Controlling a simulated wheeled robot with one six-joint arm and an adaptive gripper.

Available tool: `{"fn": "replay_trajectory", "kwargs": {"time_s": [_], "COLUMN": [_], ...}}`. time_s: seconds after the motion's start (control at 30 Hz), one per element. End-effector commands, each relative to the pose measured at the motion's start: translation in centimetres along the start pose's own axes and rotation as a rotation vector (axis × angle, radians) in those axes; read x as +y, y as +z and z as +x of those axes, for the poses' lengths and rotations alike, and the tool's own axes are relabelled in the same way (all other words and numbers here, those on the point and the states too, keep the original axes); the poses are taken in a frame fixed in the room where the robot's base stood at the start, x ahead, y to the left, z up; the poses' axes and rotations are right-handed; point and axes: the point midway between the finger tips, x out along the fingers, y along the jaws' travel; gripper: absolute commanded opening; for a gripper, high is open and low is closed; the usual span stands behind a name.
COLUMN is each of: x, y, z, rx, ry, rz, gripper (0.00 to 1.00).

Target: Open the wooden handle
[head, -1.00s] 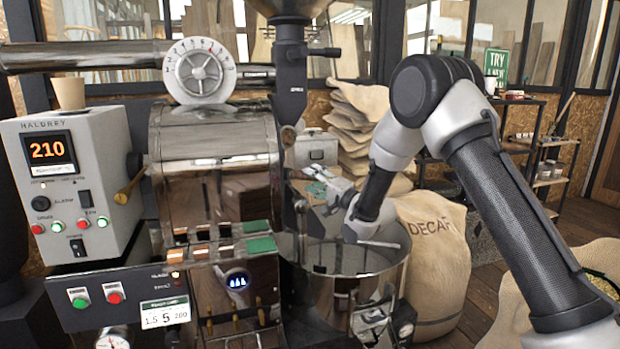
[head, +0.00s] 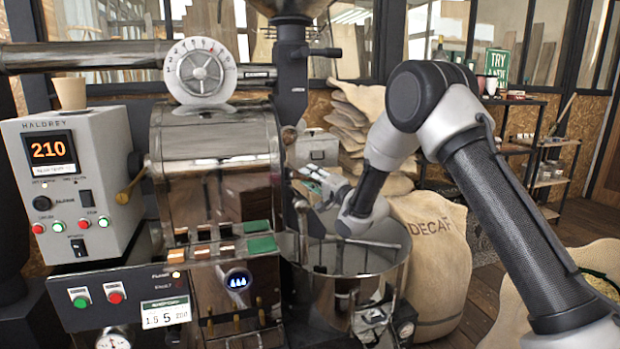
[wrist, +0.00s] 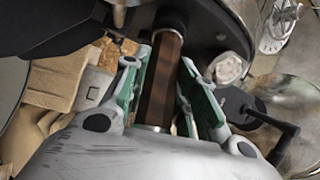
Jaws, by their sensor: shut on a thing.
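The wooden handle (wrist: 160,80) is a brown bar with a dark collar at its far end and a metal ferrule at its near end. In the wrist view it lies between the green-padded fingers of my gripper (wrist: 166,58), which is shut on it. A slight gap seems to show beside the right pad. In the head view my gripper (head: 322,184) is at the right side of the roaster (head: 215,170), above the round metal cooling bin (head: 350,285). The handle cannot be made out there, hidden by the gripper and machine.
A grey control box (head: 70,185) with a 210 display stands at the left. A DECAF sack (head: 432,260) stands close to the right of the bin, with stacked sacks (head: 350,125) behind. A dark lever (wrist: 275,120) is right of my fingers in the wrist view.

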Motion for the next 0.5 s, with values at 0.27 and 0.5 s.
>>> {"fn": "replay_trajectory", "kwargs": {"time_s": [0.27,0.5], "x": [0.1,0.1], "y": [-3.8,-5.7], "z": [-5.4,-8.4], "rx": [0.006,0.004], "ry": [0.004,0.002], "rz": [-0.001,0.0], "gripper": [0.0,0.0]}}
